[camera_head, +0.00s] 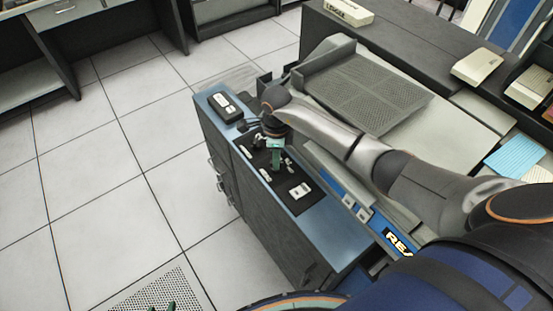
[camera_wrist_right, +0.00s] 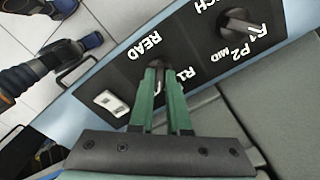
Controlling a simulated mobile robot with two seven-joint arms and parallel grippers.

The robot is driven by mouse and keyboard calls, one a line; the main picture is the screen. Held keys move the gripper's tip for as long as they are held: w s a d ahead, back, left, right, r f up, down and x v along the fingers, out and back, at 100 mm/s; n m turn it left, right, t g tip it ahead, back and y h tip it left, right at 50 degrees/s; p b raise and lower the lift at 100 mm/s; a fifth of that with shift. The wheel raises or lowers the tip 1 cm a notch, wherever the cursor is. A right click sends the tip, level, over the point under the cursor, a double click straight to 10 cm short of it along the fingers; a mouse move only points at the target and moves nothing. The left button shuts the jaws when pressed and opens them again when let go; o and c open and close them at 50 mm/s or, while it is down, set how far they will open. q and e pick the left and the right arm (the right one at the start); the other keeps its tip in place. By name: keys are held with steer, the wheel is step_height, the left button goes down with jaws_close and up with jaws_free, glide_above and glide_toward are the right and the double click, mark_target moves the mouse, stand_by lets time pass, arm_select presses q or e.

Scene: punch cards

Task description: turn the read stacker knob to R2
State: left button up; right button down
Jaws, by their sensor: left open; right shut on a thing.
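The read stacker knob (camera_wrist_right: 157,66) is a small dark knob on the black panel in the right wrist view, below the upside-down word READ, with an R1 label close to its right. My right gripper (camera_wrist_right: 160,85) is shut on it with its green fingers. The fingers hide much of the knob, so I cannot tell where it points. In the head view my right gripper (camera_head: 275,147) reaches down onto the black panel (camera_head: 275,190) of the blue-topped machine. My left gripper (camera_head: 164,306) is open and empty at the bottom edge, away from the panel.
A second dark knob (camera_wrist_right: 238,22) with P2 and MID labels sits right of the held one. A white switch (camera_wrist_right: 111,103) lies to the left. In the head view a black box (camera_head: 225,107) stands on the machine's far end. Open tiled floor (camera_head: 110,165) lies left.

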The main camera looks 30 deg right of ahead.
steer(key=n+b, duration=0.3)
steer(key=n, duration=0.1)
steer(key=shift+d+f, duration=0.1)
steer(key=shift+f, duration=0.05)
steer(key=n+b, duration=0.2)
steer(key=shift+n, duration=0.7)
steer(key=shift+b, duration=0.4)
steer(key=shift+n, duration=0.3)
steer(key=c, duration=0.9)
jaws_free()
steer(key=shift+r, duration=0.2)
